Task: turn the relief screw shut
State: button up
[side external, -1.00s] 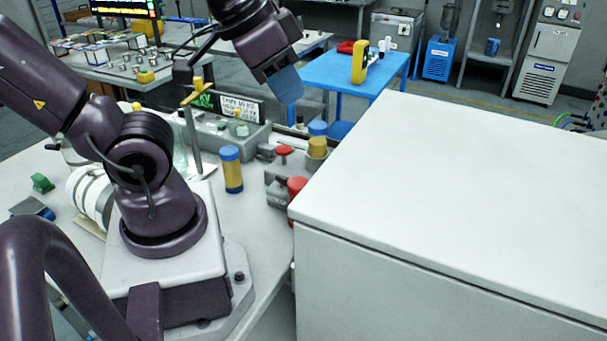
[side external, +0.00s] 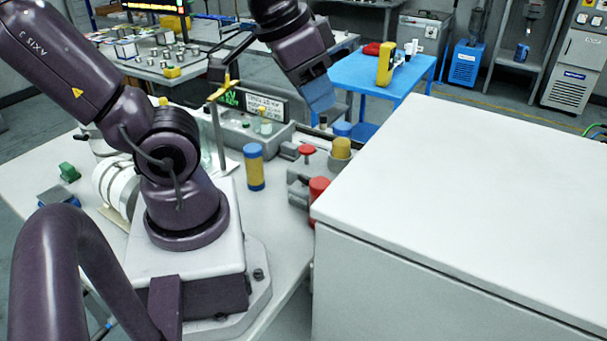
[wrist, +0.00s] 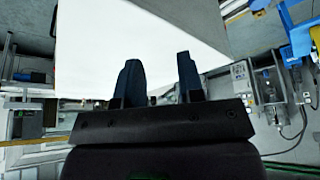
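I cannot tell for sure which part is the relief screw. A small red knob (side external: 306,150) and a red cylinder (side external: 319,187) sit on grey fittings at the bench's right edge. A yellow T-shaped handle (side external: 222,88) tops a thin post left of them. My gripper (side external: 318,95) hangs above and behind the red knob in the side view, clear of it. In the wrist view my gripper (wrist: 160,80) has two dark blue fingers standing apart, with nothing between them but the white box behind.
A large white box (side external: 470,180) fills the right, close beside the fittings. Blue-and-yellow cylinders (side external: 254,168) (side external: 342,147) stand near the red knob. A grey unit with a lit display (side external: 264,108) is behind. A blue table (side external: 350,72) stands further back.

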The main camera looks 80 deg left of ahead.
jog(key=w+a+f+n+g, duration=0.2)
jog(key=a+f+n+g, duration=0.2)
jog(key=a+f+n, duration=0.55)
jog(key=n+g, duration=0.1)
jog(key=n, duration=1.3)
send_over(304, 177)
notch_tip(304, 177, down, 6)
notch_tip(304, 177, down, 12)
jog(key=shift+a+f, duration=0.1)
jog(key=shift+f, duration=0.05)
grip_shut()
